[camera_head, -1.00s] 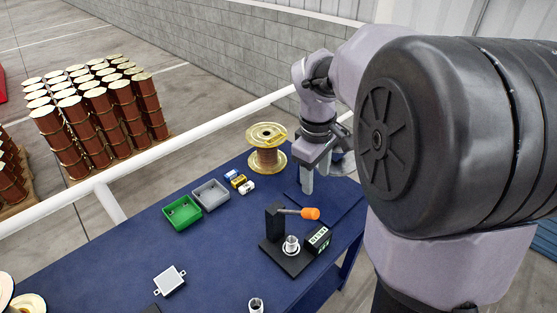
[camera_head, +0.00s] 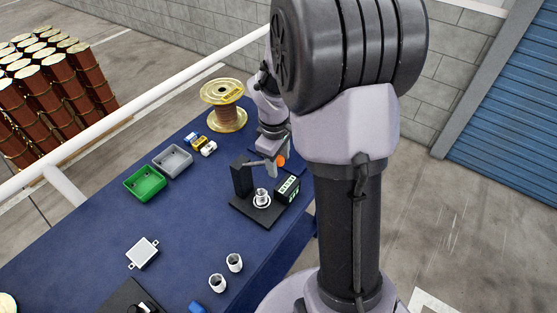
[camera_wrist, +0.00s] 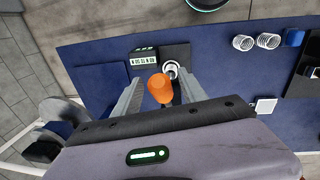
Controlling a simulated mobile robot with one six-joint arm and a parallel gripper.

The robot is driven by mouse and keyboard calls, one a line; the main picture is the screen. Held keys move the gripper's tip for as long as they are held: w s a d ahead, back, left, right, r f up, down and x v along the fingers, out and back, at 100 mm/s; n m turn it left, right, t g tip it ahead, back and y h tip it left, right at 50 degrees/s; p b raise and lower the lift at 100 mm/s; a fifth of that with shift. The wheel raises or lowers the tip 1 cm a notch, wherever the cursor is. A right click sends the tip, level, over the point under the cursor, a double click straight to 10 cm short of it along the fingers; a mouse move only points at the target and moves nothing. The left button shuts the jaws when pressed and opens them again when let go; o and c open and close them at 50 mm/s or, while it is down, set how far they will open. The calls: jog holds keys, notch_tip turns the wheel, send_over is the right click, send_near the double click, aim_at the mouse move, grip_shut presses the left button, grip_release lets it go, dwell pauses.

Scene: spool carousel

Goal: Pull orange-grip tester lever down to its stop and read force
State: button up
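The tester stands on a black base (camera_head: 240,212) on the blue table, with a dark upright post (camera_head: 241,178) and a metal cup (camera_head: 262,198). Its orange grip (camera_head: 281,160) is partly hidden by my gripper (camera_head: 269,168) in the head view. In the wrist view the orange grip (camera_wrist: 160,88) lies between the two spread fingers of my gripper (camera_wrist: 162,78), with gaps on both sides. The gripper is open and holds nothing. The tester's display box (camera_head: 287,190) also shows in the wrist view (camera_wrist: 144,58); its digits are too small to read.
A copper spool (camera_head: 227,103) stands at the table's back. Green (camera_head: 145,183) and grey (camera_head: 173,160) bins, small coloured blocks (camera_head: 208,148) and a white plate (camera_head: 142,253) lie left of the tester. Table around the tester base is mostly clear.

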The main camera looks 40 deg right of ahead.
grip_shut()
dwell(1.2)
